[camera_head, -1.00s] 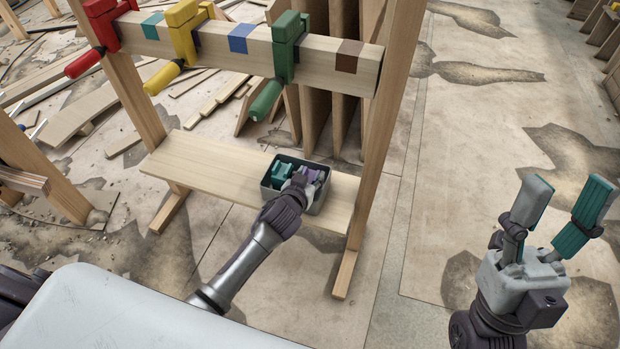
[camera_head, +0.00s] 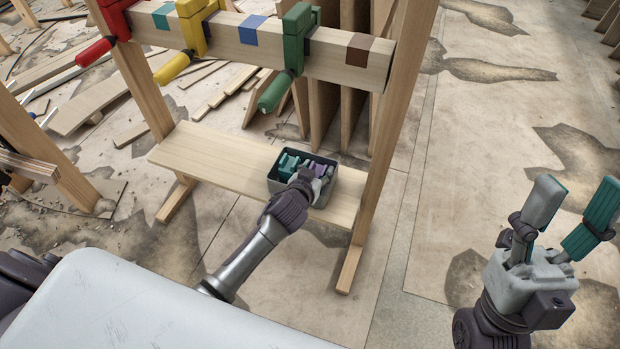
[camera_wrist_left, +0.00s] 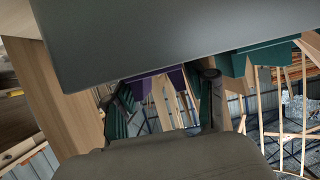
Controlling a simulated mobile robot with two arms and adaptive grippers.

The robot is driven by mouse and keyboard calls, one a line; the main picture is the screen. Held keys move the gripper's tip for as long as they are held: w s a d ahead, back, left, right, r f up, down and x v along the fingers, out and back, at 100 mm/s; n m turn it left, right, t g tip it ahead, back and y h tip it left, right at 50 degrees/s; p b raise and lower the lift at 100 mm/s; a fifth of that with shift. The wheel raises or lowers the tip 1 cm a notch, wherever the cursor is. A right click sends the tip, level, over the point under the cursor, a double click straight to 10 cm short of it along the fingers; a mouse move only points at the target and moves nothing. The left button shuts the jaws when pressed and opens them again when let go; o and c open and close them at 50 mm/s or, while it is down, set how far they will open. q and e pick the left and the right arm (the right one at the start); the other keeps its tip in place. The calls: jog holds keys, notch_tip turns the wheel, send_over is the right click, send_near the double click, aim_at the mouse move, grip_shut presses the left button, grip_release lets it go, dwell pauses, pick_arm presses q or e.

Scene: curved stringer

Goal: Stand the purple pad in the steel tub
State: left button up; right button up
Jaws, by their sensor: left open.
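The steel tub (camera_head: 276,186) stands on the low wooden shelf of the frame and shows as a large grey wall (camera_wrist_left: 180,40) in the left wrist view. The purple pad (camera_head: 318,167) is inside the tub, partly hidden by my left gripper (camera_head: 319,183). Part of the purple pad (camera_wrist_left: 160,80) shows between my left fingers in the wrist view. My left gripper is open at the tub, its fingers spread around the pad; contact cannot be told. My right gripper (camera_head: 575,210) is open and empty at the right.
The wooden shelf (camera_head: 205,155) is bare left of the tub. Red (camera_head: 113,20), yellow (camera_head: 190,30) and green (camera_head: 292,45) clamps hang on the beam above. A post (camera_head: 385,150) rises right of the tub. Boards lean behind. The floor at right is clear.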

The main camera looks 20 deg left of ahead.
pick_arm(q)
jog(key=p+v, duration=0.4)
jog(key=v, duration=0.8)
jog(key=s+d+r+t+h, duration=0.1)
jog(key=s+r+t, duration=0.1)
jog(key=r, duration=0.7)
jog(key=s+d+r+m+t+h, duration=0.1)
jog(key=s+r+t+h, duration=0.1)
jog(key=r, duration=0.7)
jog(key=s+d+r+m+t+h, duration=0.1)
jog(key=s+r+t, duration=0.1)
jog(key=r, duration=0.6)
jog(key=shift+s+d+r, duration=0.35)
jog(key=shift+d+r, duration=0.05)
pick_arm(e)
jog(key=w+a+f+g+h, duration=0.1)
jog(key=w+f+g+h, duration=0.3)
jog(key=w+f+g, duration=0.7)
jog(key=shift+w+f, duration=0.2)
jog(key=shift+f, duration=0.25)
jog(key=shift+a, duration=0.1)
